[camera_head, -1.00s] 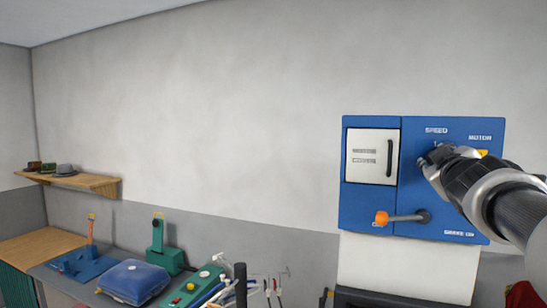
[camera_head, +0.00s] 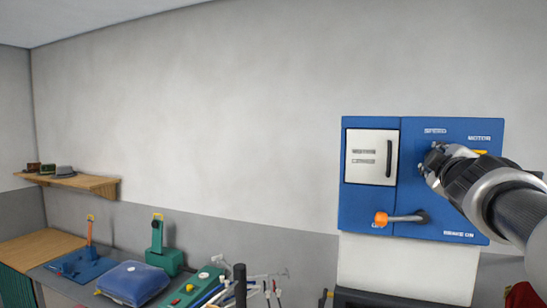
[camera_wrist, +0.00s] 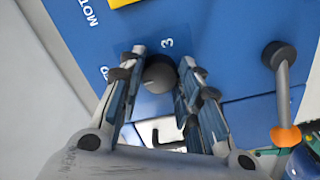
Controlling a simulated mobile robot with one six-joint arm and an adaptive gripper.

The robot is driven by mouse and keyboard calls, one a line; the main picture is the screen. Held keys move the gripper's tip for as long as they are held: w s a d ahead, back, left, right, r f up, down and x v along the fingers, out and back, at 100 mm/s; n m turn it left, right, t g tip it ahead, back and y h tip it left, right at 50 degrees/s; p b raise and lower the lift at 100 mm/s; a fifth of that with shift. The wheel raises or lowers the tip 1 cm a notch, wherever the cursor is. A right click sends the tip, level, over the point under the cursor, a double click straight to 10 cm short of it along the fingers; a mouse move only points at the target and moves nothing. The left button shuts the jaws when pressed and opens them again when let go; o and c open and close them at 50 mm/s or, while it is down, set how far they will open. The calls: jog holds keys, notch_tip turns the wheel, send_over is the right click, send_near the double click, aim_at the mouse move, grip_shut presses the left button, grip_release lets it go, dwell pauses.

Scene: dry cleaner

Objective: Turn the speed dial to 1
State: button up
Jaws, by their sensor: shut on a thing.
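The speed dial (camera_wrist: 160,74) is a dark round knob on the blue control panel (camera_head: 365,215). In the wrist view it sits between the two fingers of my gripper (camera_wrist: 163,60), which are shut on it from both sides. A white "3" shows on the panel beside the dial, and another mark is partly covered by a finger. The dial's pointer cannot be made out. In the head view my gripper (camera_head: 432,160) is at the panel below the "SPEED" label (camera_head: 435,131) and hides the dial.
A lever with an orange knob (camera_head: 381,219) sticks out below my gripper; it also shows in the wrist view (camera_wrist: 285,136). A white door with a dark handle (camera_head: 371,157) is left of the dial. A yellow part (camera_wrist: 122,2) is near the "MOTOR" label. A cluttered bench stands lower left.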

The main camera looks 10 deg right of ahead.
jog(key=o, duration=1)
jog(key=shift+o, duration=0.2)
